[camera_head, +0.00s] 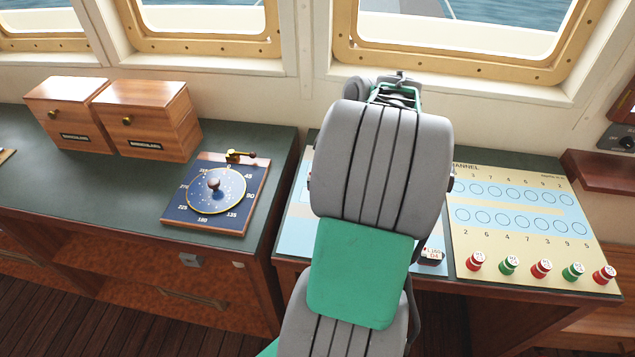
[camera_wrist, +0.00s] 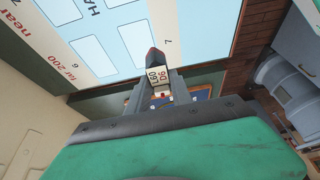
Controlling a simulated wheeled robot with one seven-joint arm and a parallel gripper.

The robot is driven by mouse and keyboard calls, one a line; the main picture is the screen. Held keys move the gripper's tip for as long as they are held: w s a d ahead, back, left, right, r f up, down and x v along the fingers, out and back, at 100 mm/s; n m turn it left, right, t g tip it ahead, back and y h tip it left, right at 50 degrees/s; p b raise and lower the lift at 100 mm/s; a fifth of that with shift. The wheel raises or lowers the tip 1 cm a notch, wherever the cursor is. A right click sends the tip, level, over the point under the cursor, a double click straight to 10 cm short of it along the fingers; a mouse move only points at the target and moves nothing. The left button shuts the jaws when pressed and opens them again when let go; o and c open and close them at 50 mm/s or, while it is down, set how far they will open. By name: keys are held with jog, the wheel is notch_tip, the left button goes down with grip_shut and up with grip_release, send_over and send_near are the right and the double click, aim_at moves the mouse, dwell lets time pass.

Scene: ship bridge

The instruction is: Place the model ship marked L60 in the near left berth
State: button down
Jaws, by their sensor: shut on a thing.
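The model ship marked L60 (camera_wrist: 158,74) shows in the wrist view with a dark, red-edged end and a pale label reading L60 D6. My gripper (camera_wrist: 157,88) is shut on it. In the head view my gripper (camera_head: 398,92) is mostly hidden behind my arm, at the far edge of the desk, and the ship cannot be made out. The light blue harbour board (camera_head: 290,228) is largely covered by my arm there. In the wrist view the board (camera_wrist: 190,25) carries white berth rectangles and the words "near" and "far 200". Which berth is the near left one cannot be told.
Another small labelled ship (camera_head: 432,256) sits at the board's near right, partly hidden by my arm. Right of it lies a cream channel board (camera_head: 515,190) with several red and green buoys along its near edge. A dial panel (camera_head: 216,193) and wooden boxes stand on the left counter.

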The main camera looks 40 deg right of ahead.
jog(key=f, duration=0.1)
jog(key=w+d+f, duration=0.1)
jog(key=w+f, duration=0.1)
jog(key=shift+w+d+f, duration=0.1)
jog(key=shift+d+f, duration=0.05)
jog(key=shift+d, duration=0.25)
notch_tip(320, 180, down, 3)
jog(key=shift+w+f+p, duration=0.1)
jog(key=shift+p, duration=0.65)
jog(key=shift+f, duration=0.2)
jog(key=c, duration=1.1)
grip_release()
jog(key=shift+c, duration=0.2)
